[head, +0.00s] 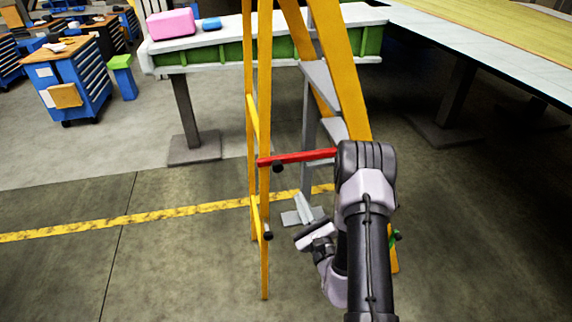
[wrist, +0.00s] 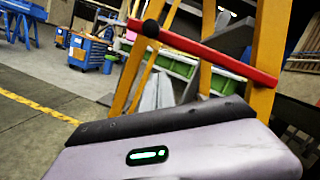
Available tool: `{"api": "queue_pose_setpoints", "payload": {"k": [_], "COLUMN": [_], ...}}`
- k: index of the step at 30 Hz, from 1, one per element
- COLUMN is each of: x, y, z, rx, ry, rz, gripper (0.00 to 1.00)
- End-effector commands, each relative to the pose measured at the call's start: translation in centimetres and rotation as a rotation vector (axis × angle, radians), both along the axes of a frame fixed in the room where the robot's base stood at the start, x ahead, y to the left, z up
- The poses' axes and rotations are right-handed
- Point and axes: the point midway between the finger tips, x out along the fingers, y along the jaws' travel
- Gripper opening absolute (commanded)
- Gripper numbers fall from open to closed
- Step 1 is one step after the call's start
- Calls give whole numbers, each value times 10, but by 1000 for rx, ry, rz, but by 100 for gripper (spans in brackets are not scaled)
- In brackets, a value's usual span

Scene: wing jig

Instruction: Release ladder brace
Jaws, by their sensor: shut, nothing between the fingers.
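The yellow stepladder (head: 257,120) stands open in front of me, with grey steps (head: 318,82) on its right side. The red ladder brace (head: 300,157) runs nearly level between the ladder's legs, its right end hidden behind my arm. A black knob (head: 278,168) shows near its left end. In the wrist view the red brace (wrist: 215,57) slopes down to the right across the yellow legs, with a black round end (wrist: 151,28) towards me. My gripper (head: 312,237) is below the brace, apart from it, shut and empty. The wrist view shows its grey housing (wrist: 180,155) with a green light.
A green-sided work table (head: 215,52) with a pink box (head: 171,24) and a small blue item (head: 211,23) stands behind the ladder. A large pale platform (head: 500,60) is at the right. Blue cabinets (head: 75,85) stand far left. The floor left of the ladder is clear.

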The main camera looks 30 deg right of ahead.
Motion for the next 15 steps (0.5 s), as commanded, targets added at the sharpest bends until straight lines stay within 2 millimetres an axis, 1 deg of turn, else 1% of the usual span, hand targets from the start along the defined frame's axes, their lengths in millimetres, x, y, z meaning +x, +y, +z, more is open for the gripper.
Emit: {"api": "queue_pose_setpoints", "payload": {"k": [1, 4, 9, 11, 15], "x": [3, 9, 47, 59, 62], "y": [0, 0, -4, -7, 6], "z": [11, 12, 12, 14, 31], "rx": [1, 1, -8, -4, -1], "ry": [2, 2, -4, -4, -1], "rz": [1, 1, 3, 2, 3], "gripper": [0, 0, 0, 0, 0]}}
